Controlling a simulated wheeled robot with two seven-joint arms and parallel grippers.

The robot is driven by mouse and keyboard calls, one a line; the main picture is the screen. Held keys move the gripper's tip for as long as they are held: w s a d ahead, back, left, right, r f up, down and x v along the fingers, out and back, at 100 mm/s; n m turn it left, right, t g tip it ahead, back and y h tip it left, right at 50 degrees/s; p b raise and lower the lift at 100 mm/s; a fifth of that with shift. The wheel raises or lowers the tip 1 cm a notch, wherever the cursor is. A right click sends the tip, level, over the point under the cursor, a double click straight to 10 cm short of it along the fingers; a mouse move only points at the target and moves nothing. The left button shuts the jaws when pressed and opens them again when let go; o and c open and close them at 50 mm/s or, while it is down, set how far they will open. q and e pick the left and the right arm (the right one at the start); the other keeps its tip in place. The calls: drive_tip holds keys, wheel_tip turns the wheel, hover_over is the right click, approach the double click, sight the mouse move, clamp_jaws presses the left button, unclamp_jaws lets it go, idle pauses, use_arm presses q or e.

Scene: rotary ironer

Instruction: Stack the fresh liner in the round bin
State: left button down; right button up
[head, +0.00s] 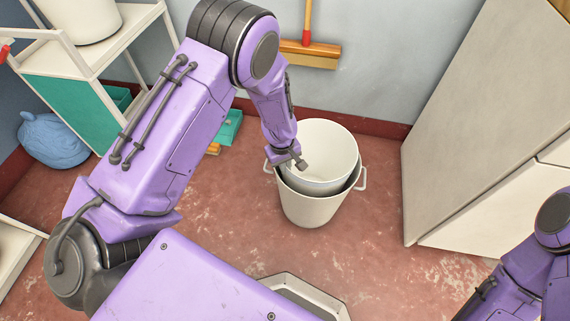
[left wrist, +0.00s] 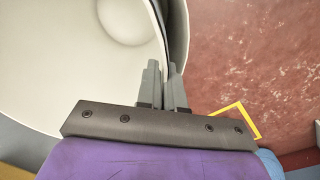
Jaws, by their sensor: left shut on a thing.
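The fresh liner (head: 335,150), a white round bucket shape, sits nested inside the pale round bin (head: 312,209). Its rim stands above the bin's rim. The bin stands upright on the floor, with a handle at each side. My left gripper (head: 293,164) is shut on the liner's left rim. In the left wrist view the left gripper (left wrist: 163,75) straddles the liner's wall (left wrist: 90,60), with the bin's wall (left wrist: 180,30) close beside it. Whether the liner rests on the bin's bottom is hidden. My right gripper is out of view.
A shelf cart (head: 75,60) with a white bucket (head: 85,15) stands at the left, a blue bundle (head: 52,140) beside it. A broom (head: 310,52) leans on the back wall. A large pale cabinet (head: 470,120) stands right. The floor around the bin is mostly free.

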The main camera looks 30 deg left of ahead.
use_arm(q)
drive_tip(key=shift+f, duration=0.35)
drive_tip(key=c, duration=1.3)
unclamp_jaws()
drive_tip(key=shift+r, duration=0.4)
drive_tip(key=r+p, duration=0.1)
drive_tip(key=r, duration=0.3)
drive_tip(key=r+p, duration=0.2)
drive_tip(key=r, duration=0.2)
drive_tip(key=r+p, duration=0.1)
drive_tip(key=r, duration=0.3)
drive_tip(key=shift+s+a+r, duration=0.25)
drive_tip(key=shift+s, duration=0.15)
drive_tip(key=shift+f, duration=0.1)
